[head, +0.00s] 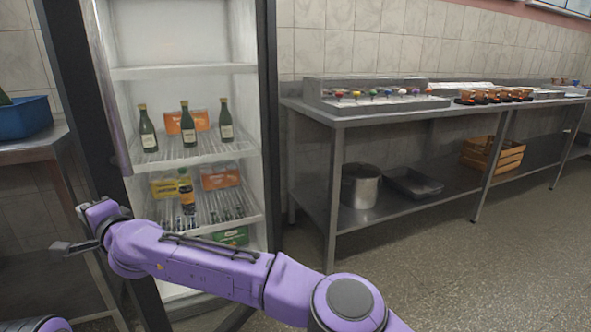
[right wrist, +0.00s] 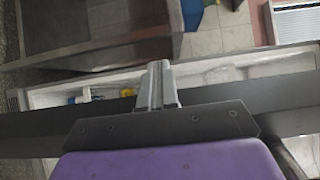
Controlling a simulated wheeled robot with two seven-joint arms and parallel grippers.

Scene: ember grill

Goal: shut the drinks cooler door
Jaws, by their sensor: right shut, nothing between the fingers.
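The drinks cooler (head: 187,40) stands upright at the left of the head view, its white shelves holding green bottles and cartons in plain sight. Its door (head: 62,70) is open, a dark slanting frame at the cooler's left side with a long bar-like handle (head: 106,85). My right arm crosses in front of the cooler. My right gripper (head: 62,248) is at the door's lower left, shut and empty. In the right wrist view, its closed fingers (right wrist: 157,84) lie over a dark frame bar; I cannot tell whether they touch it. My left gripper is out of view.
A steel table (head: 345,122) with a topping rack and trays stands right of the cooler; a pot (head: 360,186) and a wooden crate (head: 492,155) are on its lower shelf. A blue bin (head: 22,118) sits on a table at left. The right floor is clear.

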